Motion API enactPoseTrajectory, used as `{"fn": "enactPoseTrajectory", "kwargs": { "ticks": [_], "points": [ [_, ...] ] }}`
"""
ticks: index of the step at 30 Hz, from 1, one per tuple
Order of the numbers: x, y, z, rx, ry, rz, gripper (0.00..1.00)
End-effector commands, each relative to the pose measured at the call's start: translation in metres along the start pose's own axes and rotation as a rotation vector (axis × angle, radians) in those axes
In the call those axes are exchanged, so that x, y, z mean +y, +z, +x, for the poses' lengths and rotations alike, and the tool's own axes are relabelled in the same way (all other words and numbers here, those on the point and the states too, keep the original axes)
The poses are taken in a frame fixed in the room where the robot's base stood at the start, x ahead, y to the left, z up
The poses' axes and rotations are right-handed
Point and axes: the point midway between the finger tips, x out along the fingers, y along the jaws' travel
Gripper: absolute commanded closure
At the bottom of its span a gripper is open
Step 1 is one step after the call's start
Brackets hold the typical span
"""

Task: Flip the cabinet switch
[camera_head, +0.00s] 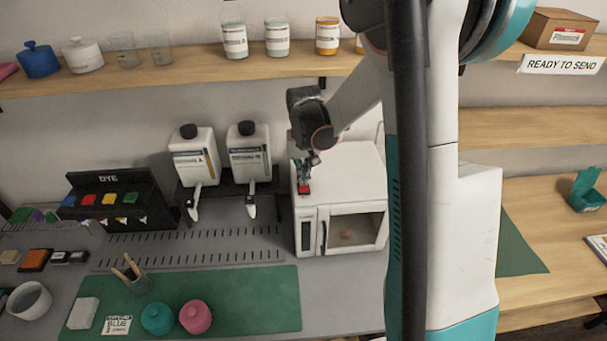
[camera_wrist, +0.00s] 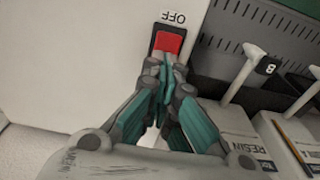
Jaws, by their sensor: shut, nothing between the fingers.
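The white cabinet (camera_head: 349,184) stands at the back of the bench, with a dark-handled front door that has a window. A small round object (camera_head: 346,234) shows inside. The red switch (camera_head: 303,189) is on the cabinet's top near its left front corner. In the wrist view the red switch (camera_wrist: 168,42) sits in a dark frame beside an "OFF" label (camera_wrist: 173,17). My gripper (camera_wrist: 168,66) is shut and empty, its teal fingers pointing down with the tips at the switch's near edge. Whether the tips touch it I cannot tell.
Two white dispenser bottles (camera_head: 196,160) on a dark stand are left of the cabinet. A dye rack (camera_head: 110,197) is farther left. A green mat (camera_head: 250,300) holds teal and pink jars in front. A shelf (camera_head: 290,72) runs above.

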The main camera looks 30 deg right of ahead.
Motion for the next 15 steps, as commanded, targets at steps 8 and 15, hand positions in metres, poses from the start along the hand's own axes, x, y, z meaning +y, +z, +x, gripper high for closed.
{"fn": "enactPoseTrajectory", "kwargs": {
  "ticks": [8,15],
  "points": [
    [0.001,0.014,0.000,-0.005,0.002,0.000,1.00],
    [0.001,0.017,-0.002,-0.006,0.001,0.000,1.00]
  ]
}}
